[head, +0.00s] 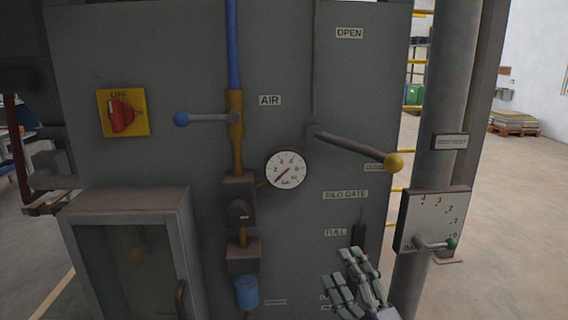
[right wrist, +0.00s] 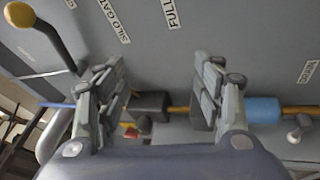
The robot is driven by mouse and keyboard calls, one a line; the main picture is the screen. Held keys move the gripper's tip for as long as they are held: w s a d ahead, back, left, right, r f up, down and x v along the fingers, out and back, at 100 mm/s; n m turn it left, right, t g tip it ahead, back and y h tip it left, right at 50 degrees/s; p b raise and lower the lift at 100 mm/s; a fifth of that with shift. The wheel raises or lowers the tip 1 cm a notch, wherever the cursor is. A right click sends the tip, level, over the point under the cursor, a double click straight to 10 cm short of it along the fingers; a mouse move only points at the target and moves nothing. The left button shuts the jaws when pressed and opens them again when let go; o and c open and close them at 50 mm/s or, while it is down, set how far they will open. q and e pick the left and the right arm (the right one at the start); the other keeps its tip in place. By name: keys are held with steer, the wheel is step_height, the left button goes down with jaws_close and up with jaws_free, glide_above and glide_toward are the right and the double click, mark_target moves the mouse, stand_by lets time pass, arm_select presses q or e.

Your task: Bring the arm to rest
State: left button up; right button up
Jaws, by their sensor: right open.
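My right gripper (head: 348,270) is at the bottom of the head view, in front of the grey machine panel (head: 330,90), below the FULL label. In the right wrist view the right gripper (right wrist: 162,85) has its two fingers wide apart with nothing held between them. The panel and its fittings show behind the gap. The gripper appears apart from the silo gate lever (head: 350,146), whose yellow knob (right wrist: 18,14) shows at the upper left of the right wrist view. My left gripper is not in view.
The air valve's blue-knobbed lever (head: 205,119) points left. A red switch (head: 122,115) is on a yellow plate. The gauge (head: 286,170) is at the centre. Open floor lies beyond.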

steer(key=s+d+f+m+g+h, duration=0.45)
steer(key=f+m, duration=0.25)
steer(key=f, duration=0.2)
steer(key=s+d+f+m+g+h, duration=0.3)
steer(key=d+f+m+h, duration=0.3)
steer(key=f, duration=0.4)
steer(key=s+f+m+g+y, duration=0.1)
steer(key=s+f+m+g, duration=0.2)
steer(key=s, duration=0.4)
steer(key=s+a+f+m+g+y, duration=0.1)
steer(key=s+f+g, duration=0.2)
steer(key=s+f, duration=0.3)
steer(key=s+f+m+g+y, duration=0.1)
steer(key=s+f+g, duration=0.15)
steer(key=s, duration=0.55)
step_height(320, 180, down, 27)
steer(key=s+g, duration=0.2)
steer(key=s+d+f+g, duration=0.1)
steer(key=s+d+f, duration=0.1)
steer(key=s+f, duration=1.3)
steer(key=shift+s+d+f+h, duration=0.2)
steer(key=shift+s+d+h, duration=0.15)
steer(key=shift+s, duration=0.15)
